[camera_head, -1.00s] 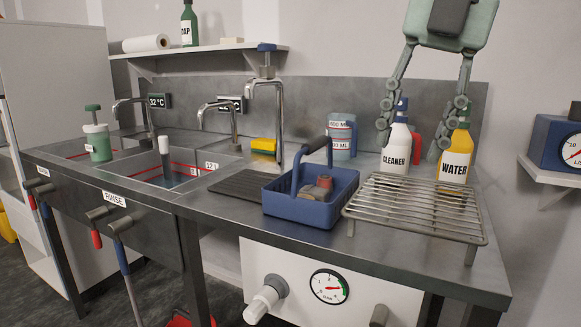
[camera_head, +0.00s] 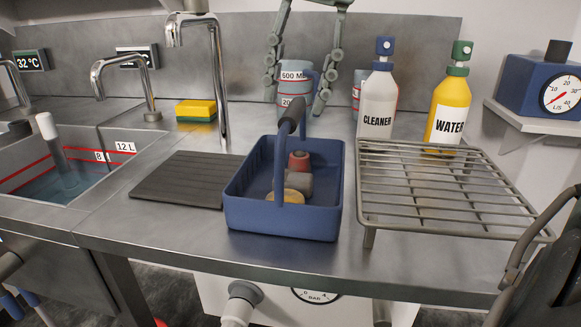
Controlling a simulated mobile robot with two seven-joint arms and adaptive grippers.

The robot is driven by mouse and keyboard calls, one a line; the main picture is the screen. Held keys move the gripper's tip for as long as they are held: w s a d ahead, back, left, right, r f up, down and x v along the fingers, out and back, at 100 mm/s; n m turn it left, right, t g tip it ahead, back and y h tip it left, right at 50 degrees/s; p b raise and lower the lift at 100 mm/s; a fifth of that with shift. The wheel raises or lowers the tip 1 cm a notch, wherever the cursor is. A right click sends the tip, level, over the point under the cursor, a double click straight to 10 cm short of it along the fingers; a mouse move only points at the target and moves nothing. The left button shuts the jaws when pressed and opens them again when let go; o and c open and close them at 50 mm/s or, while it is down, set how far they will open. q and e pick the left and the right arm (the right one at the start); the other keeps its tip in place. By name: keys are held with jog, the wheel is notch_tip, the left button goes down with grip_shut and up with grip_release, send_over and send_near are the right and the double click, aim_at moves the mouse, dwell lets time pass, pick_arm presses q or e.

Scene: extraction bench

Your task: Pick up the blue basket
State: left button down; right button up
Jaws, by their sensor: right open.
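The blue basket (camera_head: 282,220) stands upright on the steel counter in the middle of the view. Its arched handle has a dark grip (camera_head: 292,115) on top. A red item, a grey item and a yellowish item lie inside. My right gripper (camera_head: 298,95) hangs down from the top edge, above and beyond the basket in the picture. Its two fingers are spread wide, with nothing between them that I can see held. It is apart from the handle. The gripper's palm is cut off by the top edge. My left gripper is not in view.
A wire rack (camera_head: 440,190) stands just right of the basket, a dark ribbed mat (camera_head: 185,180) left. Behind are a measuring jug (camera_head: 292,85), the cleaner bottle (camera_head: 378,105) and the yellow water bottle (camera_head: 446,110). A tall tap (camera_head: 218,80) rises behind left. The counter's front strip is clear.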

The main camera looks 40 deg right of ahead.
aim_at(294, 108)
jog(key=f, duration=0.4)
jog(key=shift+w+a+f, duration=0.1)
jog(key=shift+w+a, duration=0.1)
jog(key=shift+w, duration=0.1)
jog(key=shift+c, duration=0.6)
grip_shut()
